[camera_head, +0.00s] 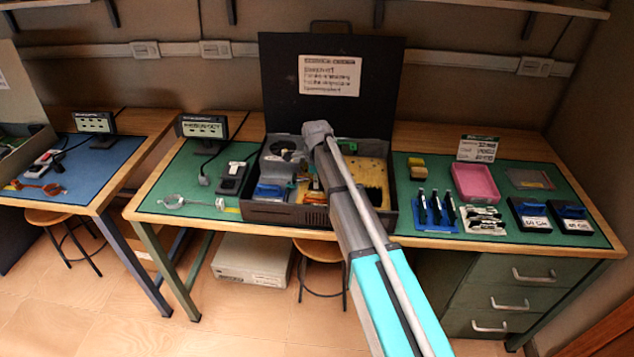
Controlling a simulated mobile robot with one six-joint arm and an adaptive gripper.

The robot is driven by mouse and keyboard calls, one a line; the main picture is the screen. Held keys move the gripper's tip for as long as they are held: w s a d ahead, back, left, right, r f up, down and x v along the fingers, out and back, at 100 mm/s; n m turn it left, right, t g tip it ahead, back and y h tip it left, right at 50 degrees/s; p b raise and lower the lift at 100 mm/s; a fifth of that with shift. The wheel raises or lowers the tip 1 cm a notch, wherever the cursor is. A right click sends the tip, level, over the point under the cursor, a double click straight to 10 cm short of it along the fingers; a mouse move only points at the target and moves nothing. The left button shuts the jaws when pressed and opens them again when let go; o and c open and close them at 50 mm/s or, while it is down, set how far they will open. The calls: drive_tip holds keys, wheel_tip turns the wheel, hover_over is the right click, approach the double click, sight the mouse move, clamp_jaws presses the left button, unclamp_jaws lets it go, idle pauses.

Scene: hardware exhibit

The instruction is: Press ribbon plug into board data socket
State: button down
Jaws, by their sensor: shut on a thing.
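The open black case (262,212) stands on the green mat with its lid up, and a yellow-tan board (371,172) lies in its right part. My arm reaches over the front of the case, and my gripper (311,168) is down inside it, mostly hidden by the arm. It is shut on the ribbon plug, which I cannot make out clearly. A small orange strip (314,185) shows just left of the arm, near the board's left edge. The data socket cannot be told apart at this size, nor whether the plug touches it.
Right of the case are a blue rack (436,221), a pink tray (474,182) and two dark boxes with blue tops (529,213). On the left are a black device (231,178) and a small sign screen (203,128). The raised lid (279,75) closes off the back.

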drive_tip(key=c, duration=0.7)
unclamp_jaws()
drive_tip(key=shift+o, duration=0.2)
drive_tip(key=o, duration=0.3)
drive_tip(key=shift+r+p, duration=0.75)
drive_tip(key=shift+p, duration=0.05)
idle(0.8)
drive_tip(key=shift+r+p, duration=2.85)
